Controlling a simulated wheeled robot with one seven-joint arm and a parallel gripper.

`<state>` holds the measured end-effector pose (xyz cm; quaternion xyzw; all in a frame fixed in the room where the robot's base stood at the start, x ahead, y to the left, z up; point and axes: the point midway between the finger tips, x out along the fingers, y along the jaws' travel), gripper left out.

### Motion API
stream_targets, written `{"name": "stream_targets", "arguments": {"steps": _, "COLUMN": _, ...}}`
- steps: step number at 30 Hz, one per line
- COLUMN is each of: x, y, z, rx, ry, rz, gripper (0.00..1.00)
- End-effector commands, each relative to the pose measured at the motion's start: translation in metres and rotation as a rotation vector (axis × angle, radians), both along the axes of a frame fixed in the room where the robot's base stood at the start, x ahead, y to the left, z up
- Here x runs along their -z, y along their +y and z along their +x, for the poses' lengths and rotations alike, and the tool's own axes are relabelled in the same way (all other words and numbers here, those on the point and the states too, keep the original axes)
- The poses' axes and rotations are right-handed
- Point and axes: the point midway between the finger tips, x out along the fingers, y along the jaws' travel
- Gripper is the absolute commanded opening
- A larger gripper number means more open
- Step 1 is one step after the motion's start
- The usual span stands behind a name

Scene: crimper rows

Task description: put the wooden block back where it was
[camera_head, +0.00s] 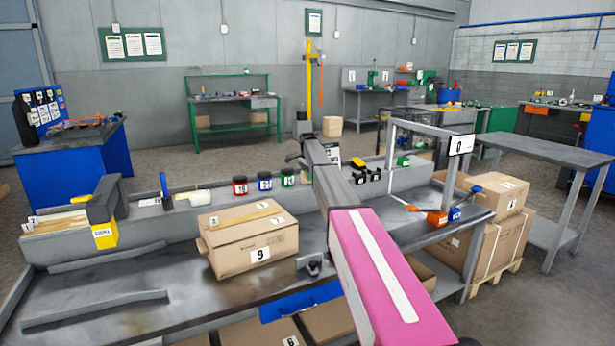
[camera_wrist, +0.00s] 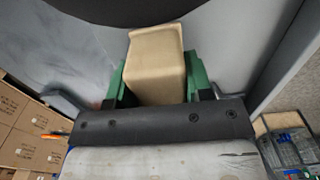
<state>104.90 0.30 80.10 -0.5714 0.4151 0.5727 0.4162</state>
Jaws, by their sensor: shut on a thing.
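The wooden block (camera_wrist: 157,52) is a plain tan block that fills the space between the green fingers of my gripper (camera_wrist: 156,77) in the wrist view. The fingers press on its left and right sides. Its far end points away from the wrist, toward a grey surface; I cannot tell whether it touches anything. In the head view my arm reaches up over the middle of the workbench, and I cannot make out the fingers or the held block there.
The grey workbench (camera_head: 110,290) carries a cardboard box (camera_head: 232,258) marked 9, left of my arm. Jars, including a red one (camera_head: 240,186), line its back ledge. An orange tool (camera_head: 437,218) lies at right. A grey side table (camera_head: 545,150) is clear.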

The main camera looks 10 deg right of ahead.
Motion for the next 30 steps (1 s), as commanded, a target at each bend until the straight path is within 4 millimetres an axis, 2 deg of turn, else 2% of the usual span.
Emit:
{"name": "stream_targets", "arguments": {"steps": 3, "x": 0.003, "y": 0.0, "z": 0.0, "rx": 0.0, "ry": 0.0, "rz": 0.0, "gripper": 0.24}}
{"name": "stream_targets", "arguments": {"steps": 4, "x": 0.002, "y": 0.0, "z": 0.0, "rx": 0.0, "ry": 0.0, "rz": 0.0, "gripper": 0.56}}
{"name": "stream_targets", "arguments": {"steps": 6, "x": 0.002, "y": 0.0, "z": 0.0, "rx": 0.0, "ry": 0.0, "rz": 0.0, "gripper": 0.72}}
{"name": "stream_targets", "arguments": {"steps": 17, "x": -0.003, "y": 0.0, "z": 0.0, "rx": 0.0, "ry": 0.0, "rz": 0.0, "gripper": 0.72}}
{"name": "stream_targets", "arguments": {"steps": 23, "x": -0.032, "y": 0.0, "z": 0.001, "rx": 0.0, "ry": -0.001, "rz": 0.0, "gripper": 0.72}}
{"name": "stream_targets", "arguments": {"steps": 30, "x": -0.081, "y": 0.0, "z": 0.001, "rx": 0.0, "ry": -0.002, "rz": 0.0, "gripper": 0.72}}
